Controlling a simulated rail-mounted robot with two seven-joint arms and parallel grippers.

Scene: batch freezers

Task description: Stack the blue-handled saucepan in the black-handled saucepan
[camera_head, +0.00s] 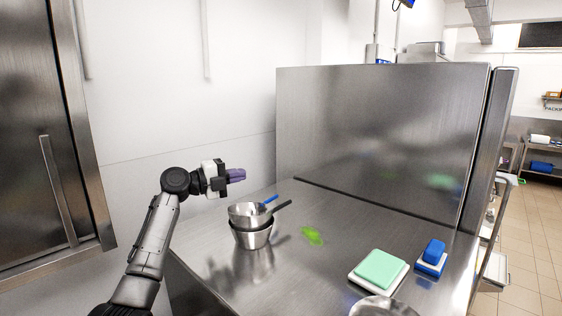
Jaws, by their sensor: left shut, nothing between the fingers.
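The blue-handled saucepan (242,210) sits in the top of the black-handled saucepan (252,237) on the steel counter, a little tilted. Both handles point to the right and slightly back, the blue one above the black one. My left gripper (238,175) is shut and empty, above and just behind the two pans, apart from them. My right gripper is not in view.
A bright green item (312,236) lies on the counter (215,268) right of the pans. A mint-lidded container (381,269) and a blue-and-white item (432,256) stand farther right. A metal bowl (383,306) is cut off at the bottom. A steel panel (385,120) rises behind the counter.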

